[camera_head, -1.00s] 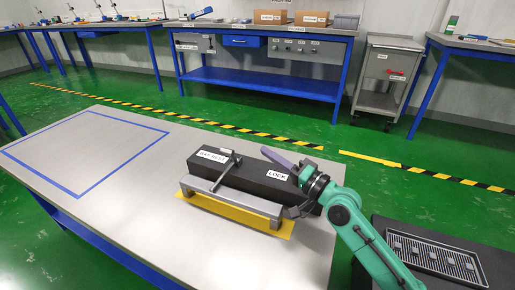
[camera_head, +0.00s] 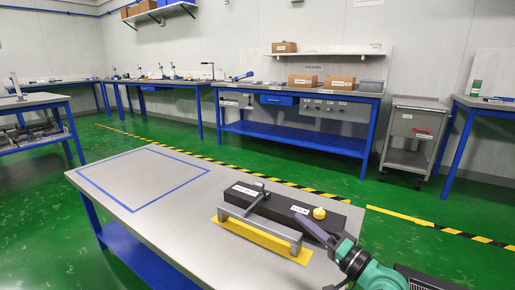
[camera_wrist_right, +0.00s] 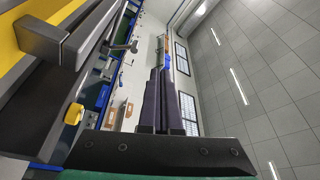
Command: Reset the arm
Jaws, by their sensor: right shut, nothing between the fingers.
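My right arm comes in from the lower right in the head view. Its right gripper (camera_head: 301,219) is shut and empty, its fingers beside a round yellow knob (camera_head: 319,213) at the near right end of a long black block (camera_head: 285,203). I cannot tell if they touch the knob in the head view. In the wrist view the shut fingers (camera_wrist_right: 164,85) point away into the room, and the yellow knob (camera_wrist_right: 72,113) shows apart from them at left. A grey bar frame (camera_head: 262,228) stands on a yellow plate (camera_head: 232,230) before the block. My left gripper is not in view.
The steel table (camera_head: 160,212) has a blue-taped rectangle (camera_head: 146,178) with nothing in it, at left. A dark rod handle (camera_head: 257,187) sticks up from the block. Behind lie green floor, a blue bench (camera_head: 300,130) and a grey cabinet cart (camera_head: 413,140).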

